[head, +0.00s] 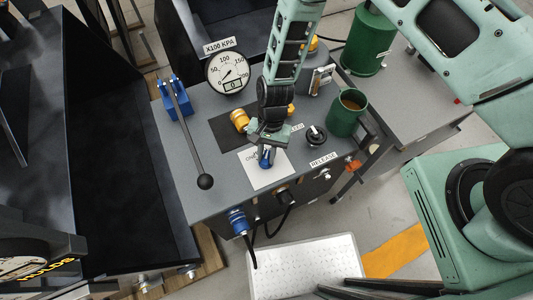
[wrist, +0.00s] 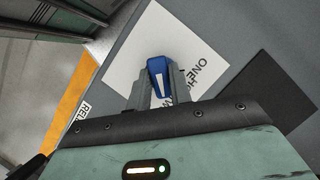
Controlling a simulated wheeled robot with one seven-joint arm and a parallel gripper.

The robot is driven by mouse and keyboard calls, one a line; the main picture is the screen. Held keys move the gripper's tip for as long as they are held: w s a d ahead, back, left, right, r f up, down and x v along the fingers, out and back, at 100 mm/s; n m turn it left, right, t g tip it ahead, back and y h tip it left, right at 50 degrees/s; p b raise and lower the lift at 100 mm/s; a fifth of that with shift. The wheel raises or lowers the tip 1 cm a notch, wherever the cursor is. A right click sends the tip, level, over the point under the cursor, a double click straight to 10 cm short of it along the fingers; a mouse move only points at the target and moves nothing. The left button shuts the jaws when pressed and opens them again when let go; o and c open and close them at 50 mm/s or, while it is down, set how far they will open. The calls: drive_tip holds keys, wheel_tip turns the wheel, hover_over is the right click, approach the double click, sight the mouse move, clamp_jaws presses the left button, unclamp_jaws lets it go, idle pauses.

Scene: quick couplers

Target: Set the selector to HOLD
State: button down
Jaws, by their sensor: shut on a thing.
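The selector is a small blue knob (head: 266,158) on a white plate (head: 262,178) near the front of the grey panel. In the wrist view the blue knob (wrist: 159,76) shows a white pointer line, and the white plate (wrist: 130,52) carries black lettering, partly hidden. The letters "ONE" and part of more show to the right of the knob; I cannot read the rest. My gripper (head: 266,147) points down at the knob. In the wrist view my gripper (wrist: 160,92) has its two fingers shut on the knob's sides.
A pressure gauge (head: 228,73) stands behind. A long lever (head: 187,123) with a black ball end is at left. Brass fittings (head: 239,118) sit behind my gripper. A black knob (head: 316,136) and green mug (head: 346,113) stand at right. A RELEASE label (head: 323,159) lies in front.

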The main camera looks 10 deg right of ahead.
drive_tip(key=n+b, duration=0.1)
drive_tip(key=n, duration=0.1)
drive_tip(key=n+h+b, duration=0.1)
drive_tip(key=b, duration=0.1)
drive_tip(key=shift+a+f+n, duration=0.15)
drive_tip(key=shift+n, duration=0.25)
drive_tip(key=shift+n+h+b, duration=1)
drive_tip(key=shift+n, duration=0.9)
drive_tip(key=shift+r, duration=0.2)
drive_tip(key=c, duration=1.3)
unclamp_jaws()
drive_tip(key=b+v, duration=0.4)
drive_tip(key=v, duration=1.3)
drive_tip(key=shift+w+a+r, duration=0.15)
drive_tip(key=shift+w, duration=0.05)
